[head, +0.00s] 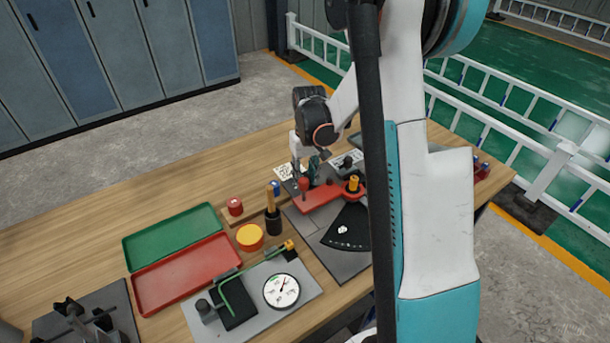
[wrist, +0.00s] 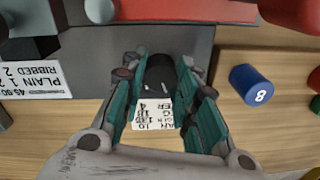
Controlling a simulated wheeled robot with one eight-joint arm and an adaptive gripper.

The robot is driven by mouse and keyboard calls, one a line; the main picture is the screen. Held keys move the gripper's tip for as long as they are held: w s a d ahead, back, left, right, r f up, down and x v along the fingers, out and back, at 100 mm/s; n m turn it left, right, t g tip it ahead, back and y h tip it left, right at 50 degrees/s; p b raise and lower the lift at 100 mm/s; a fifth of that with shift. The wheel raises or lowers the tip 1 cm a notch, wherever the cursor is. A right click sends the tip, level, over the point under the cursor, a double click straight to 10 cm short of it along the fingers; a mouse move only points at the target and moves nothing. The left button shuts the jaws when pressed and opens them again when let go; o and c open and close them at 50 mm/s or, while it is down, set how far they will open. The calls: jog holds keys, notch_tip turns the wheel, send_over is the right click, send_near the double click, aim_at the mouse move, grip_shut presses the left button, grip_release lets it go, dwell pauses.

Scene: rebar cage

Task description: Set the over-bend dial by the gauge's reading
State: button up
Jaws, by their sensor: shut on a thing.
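The gauge (head: 274,299) is a round white dial on a grey plate at the front of the bench; its figures are too small to read. A green bent rod (head: 225,296) lies beside it on the plate. In the head view my gripper (head: 311,172) is at the bending tool, near its red arm (head: 320,201). In the wrist view my gripper (wrist: 160,95) has its teal fingers on both sides of a dark knob (wrist: 160,72) with pale marks. It is shut on this knob, which looks like the over-bend dial. The dial's setting cannot be read.
A blue cylinder marked 8 (wrist: 251,84) stands right of my gripper in the wrist view. A printed card (wrist: 35,81) lies left. A green tray (head: 160,228), red tray (head: 150,292) and yellow-topped cylinder (head: 249,238) stand on the bench. White railings (head: 520,105) run behind it.

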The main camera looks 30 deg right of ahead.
jog(key=shift+n, duration=0.7)
jog(key=o, duration=1.1)
jog(key=r, duration=1.2)
jog(key=shift+d, duration=0.25)
